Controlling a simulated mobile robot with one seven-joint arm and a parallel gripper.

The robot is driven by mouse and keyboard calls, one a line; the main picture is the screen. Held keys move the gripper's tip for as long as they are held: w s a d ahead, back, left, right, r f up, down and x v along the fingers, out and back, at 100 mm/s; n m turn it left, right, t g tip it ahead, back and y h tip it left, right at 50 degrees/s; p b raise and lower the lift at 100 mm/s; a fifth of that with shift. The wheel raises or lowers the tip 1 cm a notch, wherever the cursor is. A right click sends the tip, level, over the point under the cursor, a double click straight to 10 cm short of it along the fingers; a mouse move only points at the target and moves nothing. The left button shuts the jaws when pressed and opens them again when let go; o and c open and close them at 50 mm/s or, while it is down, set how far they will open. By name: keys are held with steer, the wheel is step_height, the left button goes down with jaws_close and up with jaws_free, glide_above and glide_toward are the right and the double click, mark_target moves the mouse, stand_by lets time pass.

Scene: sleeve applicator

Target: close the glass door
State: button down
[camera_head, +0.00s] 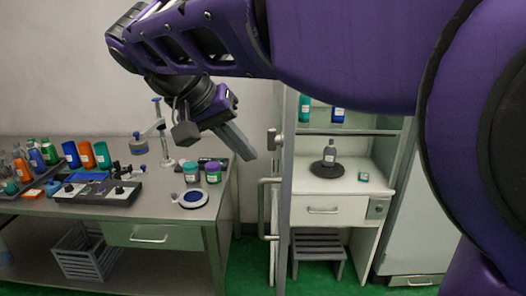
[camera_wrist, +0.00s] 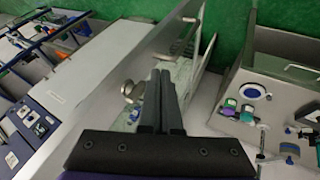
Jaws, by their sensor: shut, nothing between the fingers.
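The glass door (camera_head: 286,190) stands open and is seen almost edge-on in the head view, swung out in front of the white cabinet (camera_head: 345,188). A bar handle (camera_head: 265,208) and a round knob (camera_head: 272,139) are on its left side. The knob also shows in the wrist view (camera_wrist: 131,91), just left of my fingers. My gripper (camera_head: 248,154) is shut and empty, pointing down to the right, left of the door's upper part in the head view. In the wrist view, my shut fingers (camera_wrist: 164,76) are near the door; I cannot tell whether they touch it.
A workbench (camera_head: 135,207) with several bottles, jars and a stand is at the left. A bottle (camera_head: 330,152) stands on a black disc in the cabinet. A grey stool (camera_head: 319,246) is beneath it. Green floor shows between bench and cabinet.

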steer(key=b+x, duration=0.1)
steer(key=x, duration=0.8)
steer(key=shift+w+f, duration=0.2)
steer(key=shift+f, duration=0.05)
steer(key=shift+d, duration=0.2)
